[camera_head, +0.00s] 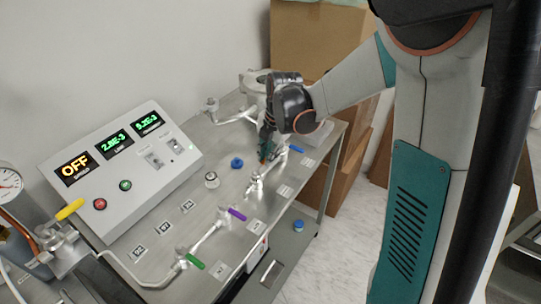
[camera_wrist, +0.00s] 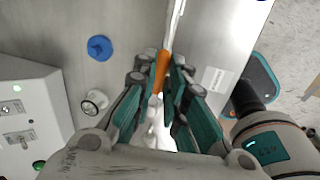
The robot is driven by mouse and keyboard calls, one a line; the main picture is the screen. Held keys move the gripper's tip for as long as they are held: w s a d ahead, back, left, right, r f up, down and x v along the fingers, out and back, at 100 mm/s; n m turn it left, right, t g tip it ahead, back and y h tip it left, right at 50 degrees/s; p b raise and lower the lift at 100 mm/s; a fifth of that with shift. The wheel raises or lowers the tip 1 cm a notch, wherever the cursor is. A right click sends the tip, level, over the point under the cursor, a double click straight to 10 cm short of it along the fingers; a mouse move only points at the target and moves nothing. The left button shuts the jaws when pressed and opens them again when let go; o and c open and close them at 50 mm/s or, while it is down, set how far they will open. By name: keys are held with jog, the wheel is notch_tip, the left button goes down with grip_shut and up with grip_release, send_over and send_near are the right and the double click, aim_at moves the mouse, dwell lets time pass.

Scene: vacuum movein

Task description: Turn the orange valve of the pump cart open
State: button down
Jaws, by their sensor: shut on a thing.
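The orange valve handle (camera_wrist: 161,72) lies between my gripper's fingertips (camera_wrist: 160,82) in the wrist view, with the teal fingers closed on both sides of it. The handle points roughly along the silver pipe (camera_wrist: 175,22) there. In the head view my gripper (camera_head: 266,150) reaches down to the pipe line at the far part of the pump cart (camera_head: 275,209).
Blue (camera_head: 296,149), purple (camera_head: 237,214) and green (camera_head: 194,261) valve handles sit along the same pipe line. A control box (camera_head: 125,170) reading OFF stands at the left. A blue knob (camera_head: 237,162) and a white round fitting (camera_head: 212,180) are beside the pipes. Cardboard boxes (camera_head: 310,40) stand behind.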

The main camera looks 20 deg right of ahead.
jog(key=shift+w+a+n, duration=0.1)
jog(key=shift+w+n, duration=0.1)
jog(key=shift+n, duration=0.3)
jog(key=c, duration=1.6)
grip_release()
jog(key=shift+c, duration=0.2)
notch_tip(320, 180, up, 12)
jog(key=s+d, duration=0.1)
jog(key=s, duration=0.1)
jog(key=shift+d, duration=0.2)
jog(key=shift+f, duration=0.1)
jog(key=s+a+m+t, duration=0.1)
jog(key=s+m+t, duration=0.1)
jog(key=s+m, duration=0.8)
jog(key=s+a+r+m+t+h, duration=0.1)
jog(key=s+m+t, duration=0.2)
jog(key=s+m, duration=0.7)
jog(key=m, duration=0.5)
jog(key=shift+s+a, duration=0.4)
